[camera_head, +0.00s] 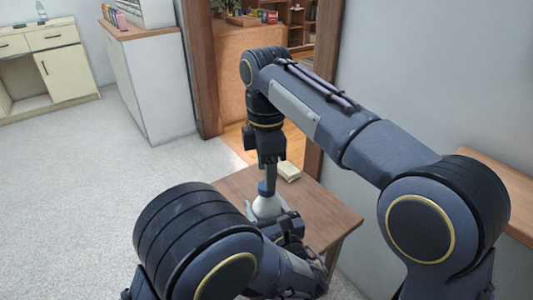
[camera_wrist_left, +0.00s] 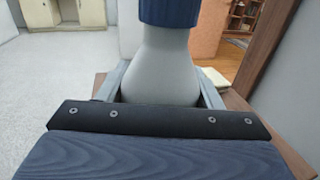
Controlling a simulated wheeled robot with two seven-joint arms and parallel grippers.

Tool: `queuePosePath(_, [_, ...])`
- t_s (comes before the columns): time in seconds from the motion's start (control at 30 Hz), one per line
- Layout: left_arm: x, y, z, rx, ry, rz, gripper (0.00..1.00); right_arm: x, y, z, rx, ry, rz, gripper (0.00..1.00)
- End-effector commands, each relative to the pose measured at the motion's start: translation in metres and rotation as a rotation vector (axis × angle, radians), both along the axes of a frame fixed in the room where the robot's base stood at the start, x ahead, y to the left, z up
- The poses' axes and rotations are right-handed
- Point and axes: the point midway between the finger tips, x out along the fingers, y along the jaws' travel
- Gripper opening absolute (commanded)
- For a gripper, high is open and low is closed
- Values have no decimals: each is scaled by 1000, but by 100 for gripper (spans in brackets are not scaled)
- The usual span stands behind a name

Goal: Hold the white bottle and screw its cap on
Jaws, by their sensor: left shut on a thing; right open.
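The white bottle (camera_head: 267,206) stands upright at the small wooden table, with a dark blue cap (camera_head: 264,187) at its top. My left gripper (camera_head: 268,212) is shut on the bottle's body from the near side. In the left wrist view the bottle (camera_wrist_left: 161,75) fills the space between the fingers, and the blue cap (camera_wrist_left: 169,12) is cut off by the top edge. My right gripper (camera_head: 269,180) points straight down at the cap and is open. Its fingertips are right by the cap; I cannot tell whether they touch it. My left arm hides the bottle's base.
The wooden table (camera_head: 330,212) has bare room to the right of the bottle. A small pale box (camera_head: 288,171) lies behind the bottle. A wall (camera_head: 440,80) stands close on the right. Carpeted floor (camera_head: 90,190) is clear on the left.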

Motion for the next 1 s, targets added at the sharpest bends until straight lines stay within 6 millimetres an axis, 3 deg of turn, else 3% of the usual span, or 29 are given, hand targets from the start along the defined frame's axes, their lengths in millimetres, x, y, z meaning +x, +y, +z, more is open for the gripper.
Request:
queuePosePath(0.23, [0,0,0,0,0,0,0,-1,0,-30,1,1,0,52])
queuePosePath(0.63, [0,0,0,0,0,0,0,0,0,-37,1,0,0,52])
queuePosePath(1.0, [0,0,0,0,0,0,0,0,0,-37,1,0,-1,7])
